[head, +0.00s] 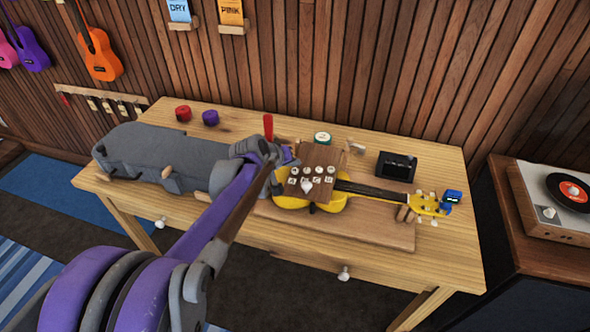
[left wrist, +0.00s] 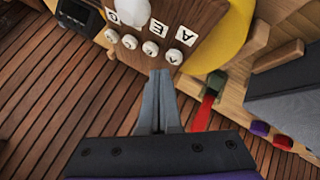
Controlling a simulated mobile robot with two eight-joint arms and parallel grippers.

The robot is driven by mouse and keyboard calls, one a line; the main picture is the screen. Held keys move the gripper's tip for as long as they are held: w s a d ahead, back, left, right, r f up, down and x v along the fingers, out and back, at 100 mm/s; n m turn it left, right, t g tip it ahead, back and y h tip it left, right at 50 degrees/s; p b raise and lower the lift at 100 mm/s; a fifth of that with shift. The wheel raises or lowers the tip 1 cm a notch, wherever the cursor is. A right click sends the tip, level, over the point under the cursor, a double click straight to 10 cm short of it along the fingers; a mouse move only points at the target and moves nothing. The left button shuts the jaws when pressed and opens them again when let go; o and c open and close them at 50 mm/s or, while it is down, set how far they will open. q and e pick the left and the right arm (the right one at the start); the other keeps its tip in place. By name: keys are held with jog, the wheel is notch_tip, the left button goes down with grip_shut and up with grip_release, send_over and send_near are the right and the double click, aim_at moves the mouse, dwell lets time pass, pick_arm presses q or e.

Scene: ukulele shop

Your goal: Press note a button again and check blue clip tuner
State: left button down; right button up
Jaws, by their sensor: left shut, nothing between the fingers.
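The wooden note panel (head: 322,156) stands over the body of a yellow ukulele (head: 333,203). It carries several round white buttons and letter tiles. In the left wrist view the "A" tile (left wrist: 186,36) has a white button (left wrist: 174,57) beside it. My left gripper (head: 288,159) is shut and empty at the panel's left side. In the left wrist view its fingertips (left wrist: 160,76) appear just short of that button; contact cannot be told. The blue clip tuner (head: 452,196) sits on the ukulele's headstock at the right; its display is too small to read. My right gripper is not in view.
The ukulele rests on a wooden board (head: 380,235) on the table. A grey case (head: 150,155) lies at the left. A black box (head: 397,165), a green-white round tin (head: 322,138), and red (head: 183,113) and purple (head: 210,118) pots stand towards the back.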

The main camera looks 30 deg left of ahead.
aim_at(294, 173)
pick_arm(q)
jog(key=shift+f, duration=0.15)
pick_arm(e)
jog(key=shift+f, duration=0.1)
pick_arm(q)
jog(key=shift+f, duration=0.3)
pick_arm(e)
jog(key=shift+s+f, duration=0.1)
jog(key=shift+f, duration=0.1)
pick_arm(q)
jog(key=shift+f+b, duration=0.55)
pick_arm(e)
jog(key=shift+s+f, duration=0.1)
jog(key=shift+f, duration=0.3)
pick_arm(q)
jog(key=shift+r, duration=0.15)
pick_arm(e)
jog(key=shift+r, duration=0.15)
pick_arm(q)
jog(key=shift+r+p, duration=0.65)
jog(key=shift+r, duration=0.15)
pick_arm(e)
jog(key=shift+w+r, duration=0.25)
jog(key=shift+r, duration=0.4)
